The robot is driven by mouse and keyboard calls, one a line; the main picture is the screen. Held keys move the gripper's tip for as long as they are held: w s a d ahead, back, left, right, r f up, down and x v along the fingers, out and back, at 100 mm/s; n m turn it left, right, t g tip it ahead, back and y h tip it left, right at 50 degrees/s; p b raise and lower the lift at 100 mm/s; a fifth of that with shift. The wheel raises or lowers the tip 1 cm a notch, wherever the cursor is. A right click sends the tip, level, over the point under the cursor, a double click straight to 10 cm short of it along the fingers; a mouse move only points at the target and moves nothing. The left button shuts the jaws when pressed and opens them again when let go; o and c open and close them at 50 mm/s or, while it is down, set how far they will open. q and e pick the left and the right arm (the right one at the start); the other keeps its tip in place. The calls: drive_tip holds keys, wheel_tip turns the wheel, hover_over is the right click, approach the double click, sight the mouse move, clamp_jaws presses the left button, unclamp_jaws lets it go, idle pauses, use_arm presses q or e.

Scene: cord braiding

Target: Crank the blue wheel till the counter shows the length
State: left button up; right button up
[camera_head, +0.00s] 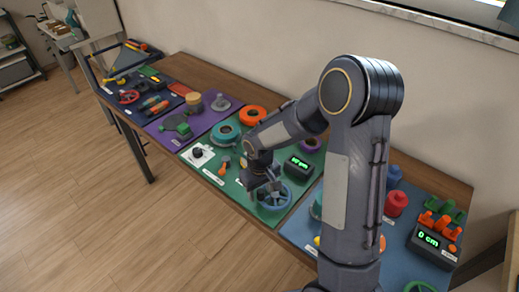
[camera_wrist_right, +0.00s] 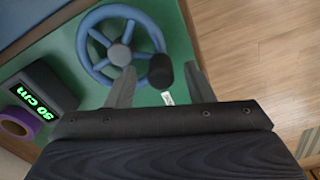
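The blue wheel (camera_head: 284,202) sits on the green mat at the middle of the table; it fills the upper part of the right wrist view (camera_wrist_right: 88,48). Its black handle (camera_wrist_right: 161,71) stands at the rim. My right gripper (camera_head: 270,187) is at the wheel. In the right wrist view its two fingers (camera_wrist_right: 160,85) are apart on either side of the handle, with gaps beside it. The counter (camera_head: 299,167) next to the wheel is a dark box with green digits; it seems to read 90 cm, upside down in the wrist view (camera_wrist_right: 38,96). My left gripper is not in view.
A second counter (camera_head: 432,240) on the blue mat at right shows 0 cm. A purple ring (camera_wrist_right: 18,123) lies beside the near counter. My right arm hides part of the table.

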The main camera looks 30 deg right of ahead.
drive_tip(key=shift+s+r, duration=0.1)
drive_tip(key=shift+r, duration=3.9)
drive_tip(key=s+a+r+t+y, duration=0.1)
drive_tip(key=s+r+t, duration=0.1)
drive_tip(key=s, duration=0.4)
drive_tip(key=s+a+r+m+t+y, duration=0.1)
drive_tip(key=s+r, duration=0.3)
drive_tip(key=s, duration=0.3)
drive_tip(key=s+a+r+m+t+y, duration=0.1)
drive_tip(key=s+a+r+t, duration=0.1)
drive_tip(key=s, duration=0.4)
drive_tip(key=shift+s+r+t+y, duration=0.3)
drive_tip(key=shift+s+r+y, duration=0.1)
drive_tip(key=shift+r, duration=0.4)
